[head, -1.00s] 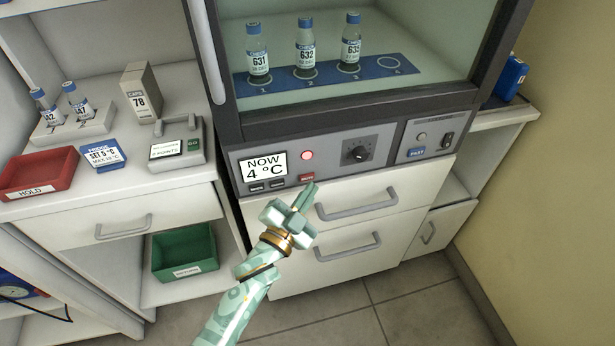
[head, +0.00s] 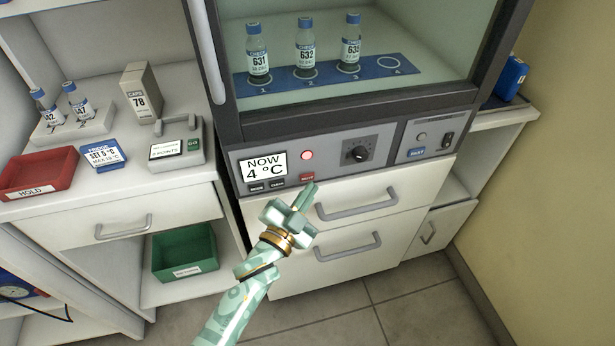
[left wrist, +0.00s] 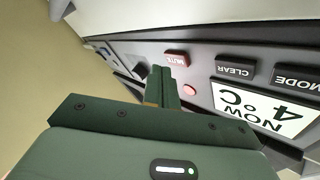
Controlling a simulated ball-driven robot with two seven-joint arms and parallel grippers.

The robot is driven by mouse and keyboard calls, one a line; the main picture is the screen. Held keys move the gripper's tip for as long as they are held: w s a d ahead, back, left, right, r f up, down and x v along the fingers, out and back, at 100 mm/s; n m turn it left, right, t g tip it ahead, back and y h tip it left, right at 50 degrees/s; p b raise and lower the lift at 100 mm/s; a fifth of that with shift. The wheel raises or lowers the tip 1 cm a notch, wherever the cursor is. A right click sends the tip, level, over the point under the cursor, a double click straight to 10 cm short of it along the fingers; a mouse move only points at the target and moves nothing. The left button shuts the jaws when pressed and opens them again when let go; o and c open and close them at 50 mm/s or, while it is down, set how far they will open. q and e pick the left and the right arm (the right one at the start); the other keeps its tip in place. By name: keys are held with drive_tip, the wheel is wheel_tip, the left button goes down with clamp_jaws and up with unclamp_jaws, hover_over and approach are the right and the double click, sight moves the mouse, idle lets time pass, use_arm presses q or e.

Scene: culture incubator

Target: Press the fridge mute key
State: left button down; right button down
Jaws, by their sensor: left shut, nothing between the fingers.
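The red mute key (head: 307,177) sits on the grey front panel of the fridge, below a round red lamp (head: 307,155) that looks lit. In the left wrist view the key (left wrist: 177,58) shows its MUTE label upside down. My left gripper (head: 313,186) is shut and empty, with its fingertips just below and in front of the key. In the left wrist view the shut fingertips (left wrist: 161,72) appear close beside the key. I cannot tell whether they touch it. My right gripper is not in view.
The display (head: 263,167) reads NOW 4 °C, with dark MODE (head: 257,188) and CLEAR (head: 278,184) keys below it. A dial (head: 358,152) is to the right. White drawers with a grey handle (head: 356,204) lie below the panel. Several bottles stand behind the glass.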

use_arm(q)
drive_tip(key=shift+w+a, duration=0.15)
drive_tip(key=shift+w, duration=0.2)
drive_tip(key=shift+w+a, duration=0.1)
drive_tip(key=shift+w, duration=0.25)
idle(0.6)
drive_tip(key=shift+s, duration=0.1)
drive_tip(key=shift+s+d, duration=0.25)
drive_tip(key=shift+s, duration=0.4)
